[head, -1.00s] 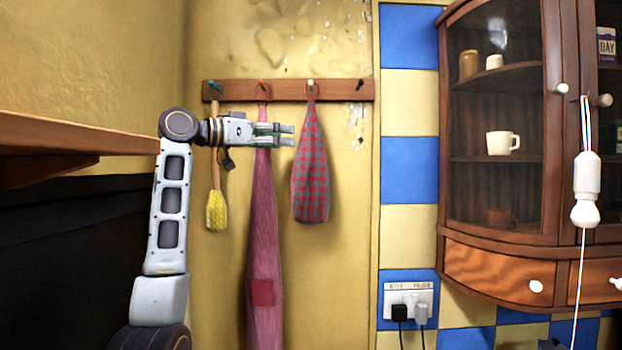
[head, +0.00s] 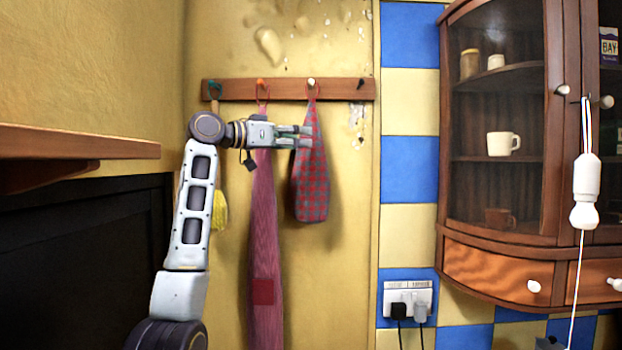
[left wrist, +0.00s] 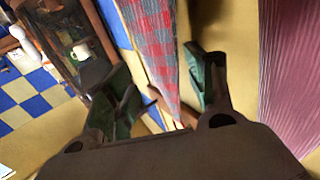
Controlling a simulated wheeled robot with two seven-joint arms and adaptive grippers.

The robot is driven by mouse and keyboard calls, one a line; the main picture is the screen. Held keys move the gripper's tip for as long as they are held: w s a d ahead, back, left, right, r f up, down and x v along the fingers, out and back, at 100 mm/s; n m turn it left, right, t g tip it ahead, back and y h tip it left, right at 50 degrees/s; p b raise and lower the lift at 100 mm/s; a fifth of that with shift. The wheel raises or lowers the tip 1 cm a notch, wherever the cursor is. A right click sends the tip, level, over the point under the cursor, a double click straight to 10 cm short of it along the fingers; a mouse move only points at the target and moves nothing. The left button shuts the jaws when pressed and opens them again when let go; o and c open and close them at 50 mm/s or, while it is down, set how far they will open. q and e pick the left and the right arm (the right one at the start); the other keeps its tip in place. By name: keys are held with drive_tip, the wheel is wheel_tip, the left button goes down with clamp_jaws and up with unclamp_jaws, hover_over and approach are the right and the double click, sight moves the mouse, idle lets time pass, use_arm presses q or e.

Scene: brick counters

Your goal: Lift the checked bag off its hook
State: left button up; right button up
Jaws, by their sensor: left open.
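The red-and-grey checked bag (head: 312,195) hangs by a red loop from a pale-tipped hook (head: 311,82) on the wooden rail. My left gripper (head: 303,136) is open at the upper part of the bag, with its fingers overlapping the bag's left side in the head view. In the left wrist view the checked bag (left wrist: 150,45) shows between the two spread fingers of the left gripper (left wrist: 160,95). Whether the fingers touch the cloth I cannot tell. My right gripper is not in view.
A long pink cloth (head: 263,220) hangs just left of the bag, behind my left gripper. A yellow-headed brush (head: 221,210) is partly hidden by my arm. A wooden shelf (head: 80,142) is at left, a glass-fronted cabinet (head: 500,240) at right. The rail's right hook (head: 360,84) is empty.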

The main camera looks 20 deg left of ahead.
sight(307, 138)
use_arm(q)
drive_tip(key=shift+x, duration=1.05)
drive_tip(key=shift+w+d+p, duration=0.25)
drive_tip(key=shift+w+p, duration=0.1)
drive_tip(key=shift+w+d, duration=0.1)
drive_tip(key=shift+w, duration=0.1)
drive_tip(key=shift+c, duration=1.2)
drive_tip(key=c, duration=0.9)
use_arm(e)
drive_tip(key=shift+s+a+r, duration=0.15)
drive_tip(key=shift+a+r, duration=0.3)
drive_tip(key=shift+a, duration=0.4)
use_arm(q)
drive_tip(key=shift+r, duration=0.15)
drive_tip(key=shift+c, duration=0.2)
